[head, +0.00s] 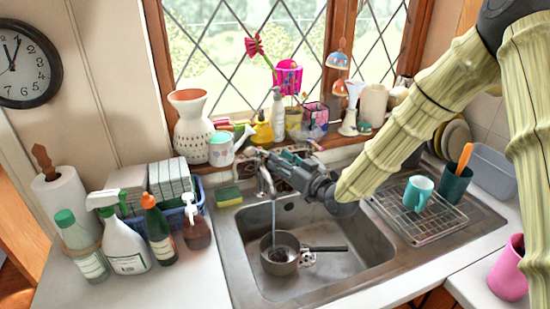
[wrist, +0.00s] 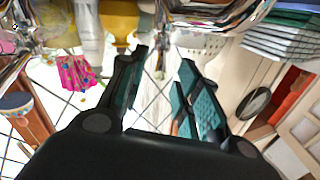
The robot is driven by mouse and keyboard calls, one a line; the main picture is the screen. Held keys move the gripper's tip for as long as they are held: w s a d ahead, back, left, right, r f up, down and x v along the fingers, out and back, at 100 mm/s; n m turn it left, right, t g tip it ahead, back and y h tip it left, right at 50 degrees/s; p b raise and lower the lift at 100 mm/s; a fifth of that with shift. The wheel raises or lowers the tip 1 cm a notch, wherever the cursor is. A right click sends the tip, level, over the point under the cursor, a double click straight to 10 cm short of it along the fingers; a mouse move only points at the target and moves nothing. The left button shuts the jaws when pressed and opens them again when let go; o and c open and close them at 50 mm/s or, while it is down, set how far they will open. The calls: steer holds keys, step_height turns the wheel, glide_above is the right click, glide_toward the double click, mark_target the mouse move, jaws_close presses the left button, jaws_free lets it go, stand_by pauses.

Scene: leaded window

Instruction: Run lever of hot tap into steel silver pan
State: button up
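The steel silver pan (head: 293,266) sits in the sink basin, its dark handle pointing right. A thin stream of water (head: 274,216) runs from the tap (head: 263,182) into it. The hot tap's lever is not clear to me; my gripper covers part of the tap area. My gripper (head: 274,160) is beside and just right of the tap, at the back of the sink. In the wrist view its two fingers (wrist: 163,60) stand apart with nothing clearly between them. Chrome parts (wrist: 165,22) show beyond the fingertips; whether they touch I cannot tell.
The sill behind holds a white vase (head: 192,120), a yellow bottle (head: 263,131) and several pots. A sponge (head: 228,196) lies left of the tap. A drying rack (head: 435,223) with a teal mug (head: 418,193) is at right.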

steer(key=v, duration=0.8)
steer(key=shift+d, duration=0.15)
steer(key=shift+s, duration=0.15)
stand_by(2.6)
jaws_close()
steer(key=w+d+f+m+g+y+p, duration=0.1)
steer(key=w+d+m+g+y+p, duration=0.3)
steer(key=m, duration=1.1)
steer(key=w+a+t+p, duration=0.1)
steer(key=w+a+p, duration=0.2)
steer(key=w+a, duration=0.3)
steer(key=shift+w+a+p, duration=0.3)
steer(key=shift+a+p, duration=0.1)
steer(key=shift+a, duration=0.2)
